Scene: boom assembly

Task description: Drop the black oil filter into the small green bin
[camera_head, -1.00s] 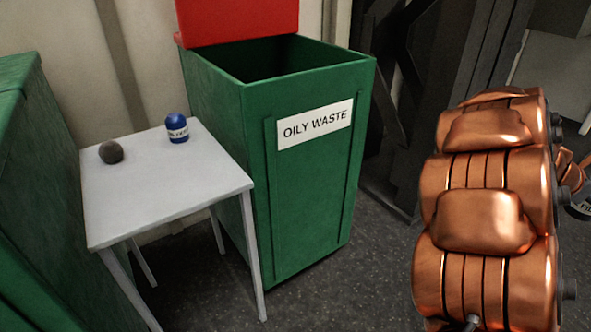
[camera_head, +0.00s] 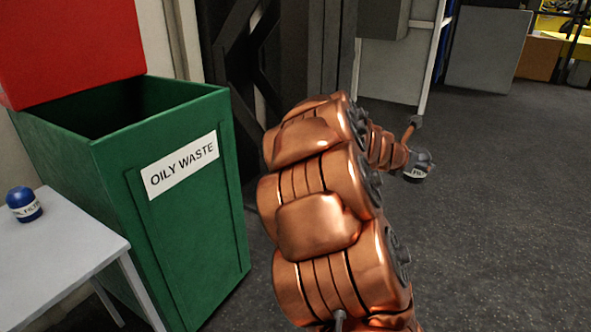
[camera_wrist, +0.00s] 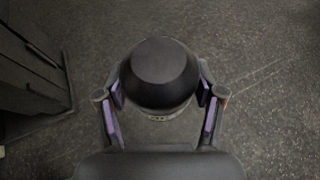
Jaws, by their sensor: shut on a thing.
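The black oil filter (camera_wrist: 159,72) is held between the purple-padded fingers of my gripper (camera_wrist: 160,98) in the wrist view, with dark floor beneath it.
A grey table (camera_head: 60,262) with a blue oil filter (camera_head: 24,204) on it stands left of the green bin. A dark metal frame (camera_head: 270,60) rises behind my arm. A dark cabinet (camera_wrist: 28,75) edges the wrist view. The floor at the right is open.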

